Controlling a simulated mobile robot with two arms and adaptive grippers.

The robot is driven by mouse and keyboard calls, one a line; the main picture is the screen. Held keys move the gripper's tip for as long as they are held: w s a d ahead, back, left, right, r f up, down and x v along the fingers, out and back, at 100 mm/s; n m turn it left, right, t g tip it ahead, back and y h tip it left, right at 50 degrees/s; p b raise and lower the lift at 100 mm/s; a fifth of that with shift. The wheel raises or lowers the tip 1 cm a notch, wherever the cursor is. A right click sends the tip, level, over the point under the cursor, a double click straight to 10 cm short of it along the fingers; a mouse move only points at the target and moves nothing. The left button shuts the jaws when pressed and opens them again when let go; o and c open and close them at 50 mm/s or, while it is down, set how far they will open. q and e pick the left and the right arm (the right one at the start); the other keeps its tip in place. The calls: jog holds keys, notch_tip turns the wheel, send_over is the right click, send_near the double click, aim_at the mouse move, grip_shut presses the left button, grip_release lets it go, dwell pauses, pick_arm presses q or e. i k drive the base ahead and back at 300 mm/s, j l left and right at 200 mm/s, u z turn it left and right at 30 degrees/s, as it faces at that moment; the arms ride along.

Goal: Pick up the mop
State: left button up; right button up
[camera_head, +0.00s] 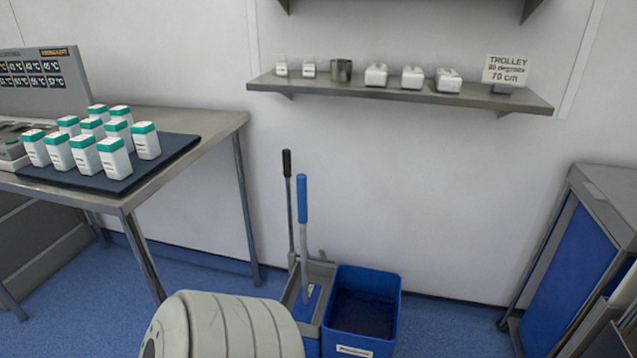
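A mop with a blue-topped grey handle (303,215) stands nearly upright at the grey-and-blue bucket unit (318,275) on the floor, left of the blue tub. Its lower end goes down into the unit and its head is hidden. A thinner dark rod with a black grip (288,195) rises just behind and left of it. Neither of my grippers shows in the head view. A pale rounded part, probably a link of my arm, covers the lower middle left and hides some of the floor beside the unit.
An open blue tub (364,308) stands right of the mop. A metal table (215,130) with white, green-capped bottles on a dark tray (172,146) is left. A wall shelf (320,88) holds several small items. A blue-sided trolley (560,275) stands right.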

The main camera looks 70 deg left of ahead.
aim_at(305, 307)
jog(key=u, duration=2.2)
